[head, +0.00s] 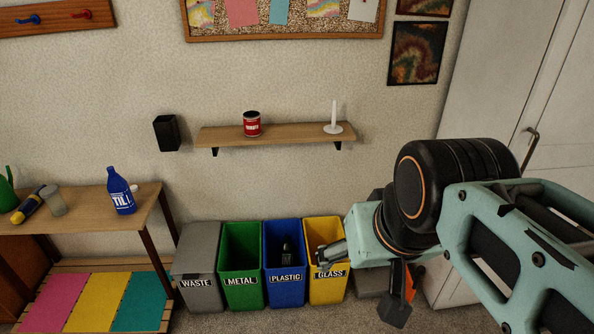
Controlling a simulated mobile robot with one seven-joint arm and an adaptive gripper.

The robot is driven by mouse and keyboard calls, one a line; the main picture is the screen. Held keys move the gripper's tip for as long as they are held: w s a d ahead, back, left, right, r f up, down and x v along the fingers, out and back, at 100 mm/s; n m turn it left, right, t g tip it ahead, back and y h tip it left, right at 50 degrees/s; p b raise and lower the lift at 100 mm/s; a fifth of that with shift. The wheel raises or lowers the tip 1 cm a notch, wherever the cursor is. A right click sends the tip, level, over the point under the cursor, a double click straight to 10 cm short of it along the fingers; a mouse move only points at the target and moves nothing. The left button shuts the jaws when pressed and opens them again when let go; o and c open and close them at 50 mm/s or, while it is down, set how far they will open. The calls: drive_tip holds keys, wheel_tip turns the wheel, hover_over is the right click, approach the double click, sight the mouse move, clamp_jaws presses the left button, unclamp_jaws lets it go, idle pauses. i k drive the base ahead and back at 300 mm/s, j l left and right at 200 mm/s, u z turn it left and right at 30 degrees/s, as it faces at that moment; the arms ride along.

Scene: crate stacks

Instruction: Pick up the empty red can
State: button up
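The red can (252,128), with a white label band and a dark top, stands upright on the wooden wall shelf (290,133), left of its middle. Whether it is empty cannot be seen. My arm comes in from the right, and my gripper (330,255) points left in front of the yellow GLASS bin (327,284). It is below and to the right of the can, well apart from it. The gripper's fingers are small and partly hidden, so their opening is unclear. Nothing is visibly held.
A white candle holder (333,128) stands at the shelf's right end. A black wall holder (166,133) hangs left of it. Below are grey WASTE (198,253), green METAL (241,290) and blue PLASTIC (284,291) bins. A table (80,216) with bottles stands left.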

sight(251, 118)
drive_tip(key=i+l+u, duration=0.1)
drive_tip(key=i+u, duration=0.15)
drive_tip(key=i+l+u, duration=0.25)
drive_tip(key=i, duration=0.2)
drive_tip(key=i+l+u, duration=0.1)
drive_tip(key=i+u, duration=0.15)
drive_tip(key=i, duration=0.15)
drive_tip(key=i+l+u, duration=0.1)
drive_tip(key=l+u, duration=0.15)
drive_tip(key=i+l+u, duration=0.1)
drive_tip(key=l+u, duration=0.15)
drive_tip(key=i+z, duration=0.1)
drive_tip(key=i, duration=0.15)
